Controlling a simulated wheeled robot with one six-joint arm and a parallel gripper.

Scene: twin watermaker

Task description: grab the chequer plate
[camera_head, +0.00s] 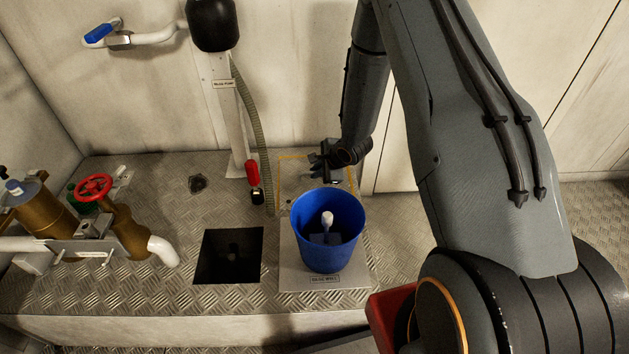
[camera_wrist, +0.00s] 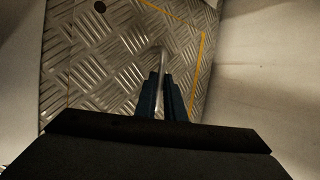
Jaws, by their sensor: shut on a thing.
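Chequered metal (camera_head: 298,180) lies inside a yellow outline on the deck, behind the blue bucket. The chequer pattern also fills much of the wrist view (camera_wrist: 105,60), with the yellow line to its right. I cannot make out the loose plate's own edges against the deck. My gripper (camera_head: 318,171) is low over the outlined area. In the wrist view its two blue fingers (camera_wrist: 162,80) are closed on a thin, pale upright piece (camera_wrist: 162,58), which looks like a handle on the chequer plate. The foot of this piece is partly hidden by the fingers.
A blue bucket (camera_head: 345,240) with a white-topped object inside stands on a pale plate (camera_head: 325,284) in front of my gripper. A square dark opening (camera_head: 229,255) is to its left. A hose (camera_head: 262,140) hangs left of the outline. A red valve wheel (camera_head: 94,188) is far left.

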